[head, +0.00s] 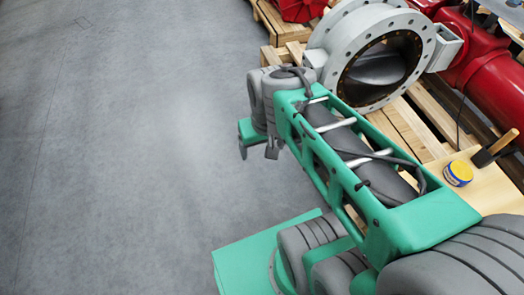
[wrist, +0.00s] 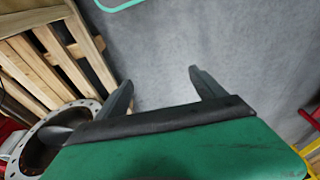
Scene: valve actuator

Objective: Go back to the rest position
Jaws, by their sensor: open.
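My gripper (wrist: 158,90) is open and empty in the wrist view, its two dark fingers apart over bare grey floor. In the head view my green and grey arm reaches up from the lower right, and the gripper (head: 258,150) shows small at its far end, over the floor. A large grey flanged valve (head: 421,52) stands behind the arm at the upper right. Part of its flange (wrist: 42,126) shows at the lower left of the wrist view. The gripper touches nothing that I can see.
Wooden pallets (head: 415,130) carry the valve. A red actuator body (head: 492,82) lies to its right. A small yellow and blue tin (head: 459,173) and a brush (head: 495,148) are on a wooden board (head: 490,188). The floor (head: 120,150) on the left is clear.

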